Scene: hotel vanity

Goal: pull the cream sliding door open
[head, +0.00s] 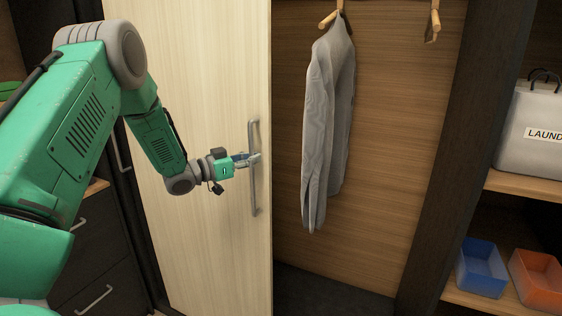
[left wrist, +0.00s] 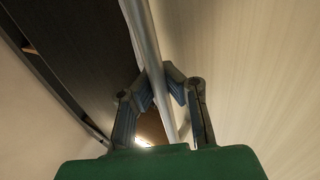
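The cream sliding door (head: 195,75) stands left of centre in the head view, with the wardrobe space open to its right. Its vertical metal bar handle (head: 253,195) is near the door's right edge. My left gripper (head: 253,160) is at the middle of this handle. In the left wrist view the handle bar (left wrist: 145,35) runs between the two fingers, and the fingertips (left wrist: 156,72) close on it from both sides. My right gripper is not in view.
A grey garment (head: 328,120) hangs from a wooden peg in the open wardrobe. Shelves on the right hold a laundry bag (head: 535,105), a blue bin (head: 482,270) and an orange bin (head: 538,285). Dark drawers (head: 100,250) stand at the left.

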